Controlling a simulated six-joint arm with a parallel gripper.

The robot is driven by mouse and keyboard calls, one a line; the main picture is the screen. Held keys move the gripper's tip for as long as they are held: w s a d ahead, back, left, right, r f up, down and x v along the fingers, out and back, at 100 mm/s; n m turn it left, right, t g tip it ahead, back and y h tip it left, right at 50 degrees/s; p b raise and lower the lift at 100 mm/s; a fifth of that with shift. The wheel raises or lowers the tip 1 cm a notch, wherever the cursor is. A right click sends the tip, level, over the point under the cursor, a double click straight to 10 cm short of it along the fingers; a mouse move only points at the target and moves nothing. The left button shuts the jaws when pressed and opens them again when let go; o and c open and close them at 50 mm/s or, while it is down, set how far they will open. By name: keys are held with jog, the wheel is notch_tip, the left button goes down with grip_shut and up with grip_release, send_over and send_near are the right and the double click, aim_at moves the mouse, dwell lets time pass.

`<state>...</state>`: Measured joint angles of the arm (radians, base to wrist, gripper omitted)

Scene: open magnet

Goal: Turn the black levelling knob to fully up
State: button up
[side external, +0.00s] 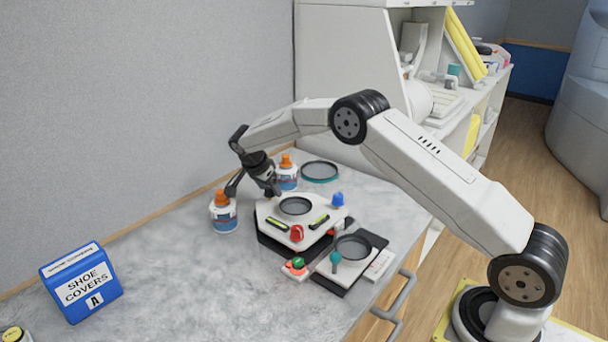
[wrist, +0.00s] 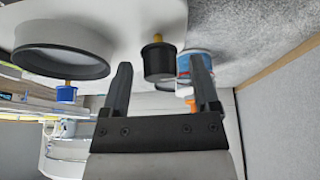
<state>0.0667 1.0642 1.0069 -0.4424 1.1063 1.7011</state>
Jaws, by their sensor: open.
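The white levelling platform (side external: 293,220) stands on the grey marbled counter, with a round dark-rimmed disc on top. In the wrist view, the black knob (wrist: 159,62) sits on a short brass-coloured stem at the edge of the white plate (wrist: 115,22). My gripper (wrist: 160,68) is open, one finger on each side of the knob in that view, with gaps showing on both sides. In the side view, my gripper (side external: 254,188) is over the platform's far-left corner and hides the black knob. A pointer or mark on the knob cannot be made out.
A red knob (side external: 297,233) and a blue knob (side external: 338,200) are on the same platform. Orange-capped bottles (side external: 223,215) (side external: 287,176) stand close beside my gripper. A black tray (side external: 341,281) lies in front. A blue shoe-covers box (side external: 82,283) stands left; the counter between is clear.

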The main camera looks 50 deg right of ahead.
grip_shut()
jog(key=shift+n, duration=0.4)
